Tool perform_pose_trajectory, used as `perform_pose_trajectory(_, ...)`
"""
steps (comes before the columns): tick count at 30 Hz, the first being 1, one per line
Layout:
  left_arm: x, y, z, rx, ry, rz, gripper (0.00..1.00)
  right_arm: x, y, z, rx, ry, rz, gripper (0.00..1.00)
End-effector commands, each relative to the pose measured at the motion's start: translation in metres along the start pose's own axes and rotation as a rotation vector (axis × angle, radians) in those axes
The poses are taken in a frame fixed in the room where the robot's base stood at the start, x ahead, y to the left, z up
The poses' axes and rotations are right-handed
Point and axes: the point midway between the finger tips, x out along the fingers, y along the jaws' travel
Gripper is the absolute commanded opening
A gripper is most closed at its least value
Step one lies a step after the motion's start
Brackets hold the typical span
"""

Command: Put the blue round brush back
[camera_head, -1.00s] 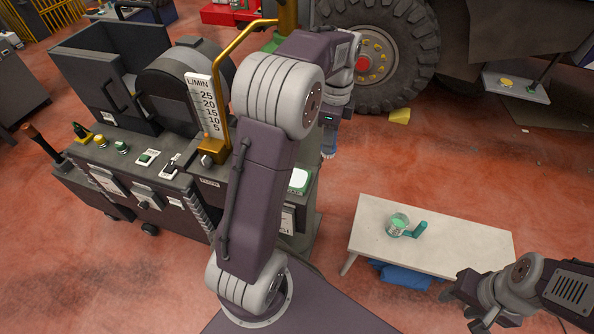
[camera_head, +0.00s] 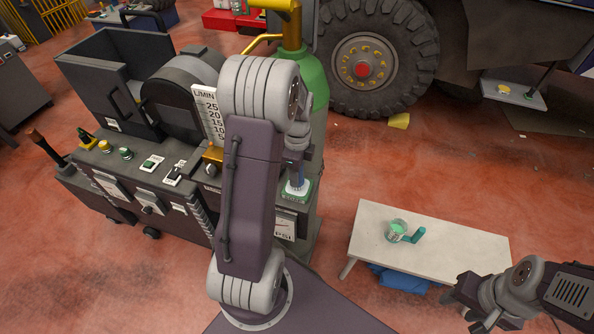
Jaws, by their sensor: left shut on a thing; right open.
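The blue round brush (camera_head: 296,173) hangs upright below my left gripper (camera_head: 297,157), which is shut on it. Much of that gripper is hidden behind my own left arm. The brush's lower end is over or at a small green-and-white holder (camera_head: 296,196) on the right end of the grey machine. I cannot tell whether it touches. My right gripper (camera_head: 468,302) is open and empty at the lower right, near the front right of the white bench.
The grey machine (camera_head: 165,165) has knobs and a flow scale (camera_head: 208,115). A green cylinder (camera_head: 315,75) stands behind. A truck wheel (camera_head: 375,55) is at the back. Red floor is clear between.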

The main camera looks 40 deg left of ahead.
Motion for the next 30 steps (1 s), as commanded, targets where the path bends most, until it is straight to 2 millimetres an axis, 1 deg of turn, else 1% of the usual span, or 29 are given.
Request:
perform_pose_trajectory(5, 0.005, 0.0, 0.0, 0.0, 0.0, 0.0, 0.0, 0.004, 0.0, 0.001, 0.0, 0.0, 0.0, 0.45)
perform_pose_trajectory(6, 0.005, 0.0, 0.0, 0.0, 0.0, 0.0, 0.43, 0.004, 0.0, 0.001, 0.0, 0.0, 0.0, 0.45)
perform_pose_trajectory(8, 0.004, 0.0, 0.0, 0.0, 0.0, 0.0, 0.59, 0.003, 0.0, 0.0, 0.0, 0.0, 0.0, 0.45)
perform_pose_trajectory(16, 0.004, 0.0, 0.0, 0.0, 0.0, 0.0, 0.59, 0.003, 0.0, 0.0, 0.0, 0.0, 0.0, 0.45)
perform_pose_trajectory(19, 0.004, -0.001, 0.0, 0.0, 0.0, -0.003, 0.59, 0.01, 0.0, 0.001, 0.0, 0.0, 0.0, 0.45)
perform_pose_trajectory(22, -0.015, -0.002, 0.0, 0.0, -0.001, -0.009, 0.59, 0.014, 0.0, 0.002, 0.0, 0.0, 0.0, 0.45)
perform_pose_trajectory(24, -0.03, -0.002, 0.0, 0.0, -0.001, -0.01, 0.59, 0.024, 0.001, 0.003, 0.0, 0.0, 0.0, 0.45)
perform_pose_trajectory(26, -0.044, -0.003, -0.001, 0.0, -0.001, -0.009, 0.59, 0.029, 0.001, 0.003, 0.0, 0.0, 0.0, 0.45)
perform_pose_trajectory(27, -0.054, -0.002, -0.001, 0.0, -0.001, -0.008, 0.59, 0.03, 0.001, 0.003, 0.0, 0.0, 0.0, 0.45)
perform_pose_trajectory(30, -0.073, -0.002, -0.001, 0.0, 0.0, -0.005, 0.59, 0.032, 0.001, 0.003, 0.0, 0.0, 0.0, 0.45)
